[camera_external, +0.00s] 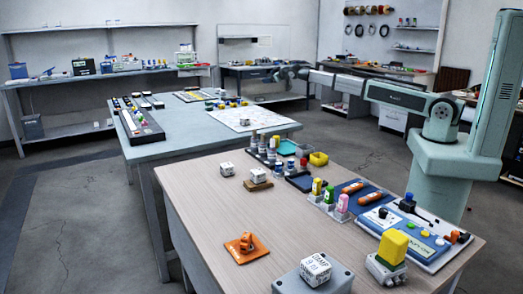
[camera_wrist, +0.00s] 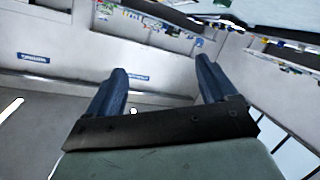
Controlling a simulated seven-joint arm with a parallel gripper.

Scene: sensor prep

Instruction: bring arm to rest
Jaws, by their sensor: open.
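My gripper (camera_wrist: 161,66) is open in the wrist view. Its two dark blue fingers stand well apart, with nothing between them. In the external view my pale green arm (camera_external: 400,97) reaches left from its upright column, raised behind the wooden table and clear of the things on it. The far end of the arm is small there, against the back benches, and the fingers cannot be made out. The wrist view is tilted and shows pale walls, floor and parts of cluttered benches beyond the fingers.
The wooden table (camera_external: 205,215) holds white cubes, an orange block (camera_external: 242,246), bottles and a blue board with tools along its right side. Its left middle is mostly bare. A grey table (camera_external: 180,148) with a white sheet adjoins it. Shelves and benches line the walls.

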